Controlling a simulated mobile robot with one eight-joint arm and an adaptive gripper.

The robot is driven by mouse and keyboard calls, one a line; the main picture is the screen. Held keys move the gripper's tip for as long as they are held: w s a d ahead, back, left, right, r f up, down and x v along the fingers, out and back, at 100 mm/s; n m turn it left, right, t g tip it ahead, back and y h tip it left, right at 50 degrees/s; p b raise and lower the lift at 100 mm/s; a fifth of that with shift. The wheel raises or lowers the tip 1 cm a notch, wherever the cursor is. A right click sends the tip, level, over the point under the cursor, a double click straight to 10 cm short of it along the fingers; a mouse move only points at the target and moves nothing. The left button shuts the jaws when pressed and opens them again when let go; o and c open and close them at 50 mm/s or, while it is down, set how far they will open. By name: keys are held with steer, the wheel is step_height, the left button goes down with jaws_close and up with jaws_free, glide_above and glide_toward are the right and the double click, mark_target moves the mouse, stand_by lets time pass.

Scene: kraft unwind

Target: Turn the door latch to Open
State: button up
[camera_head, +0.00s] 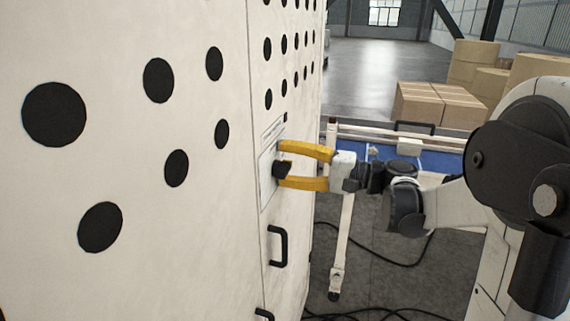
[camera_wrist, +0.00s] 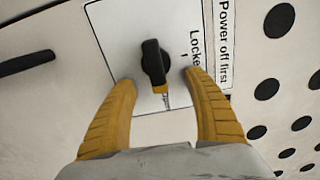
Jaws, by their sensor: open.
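The door latch (camera_wrist: 153,62) is a black knob with a bar handle on a white plate (camera_wrist: 112,18), with the part-visible word "Locke" beside it. In the head view the latch (camera_head: 281,169) is on the cabinet's side face. My gripper (camera_wrist: 160,78) has two yellow fingers, open, one on each side of the latch with a gap to the bar. In the head view my gripper (camera_head: 279,165) reaches the plate from the right, its fingertips at the latch.
A sign reading "Power off first" (camera_wrist: 224,45) is beside the plate. A black door handle (camera_head: 278,246) is below the latch. The white cabinet (camera_head: 130,260) has round black holes. A white-legged table (camera_head: 346,240) with a blue top and cardboard boxes (camera_head: 430,104) stand behind; cables lie on the floor.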

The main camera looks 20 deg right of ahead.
steer(key=v, duration=0.6)
stand_by(0.7)
stand_by(0.5)
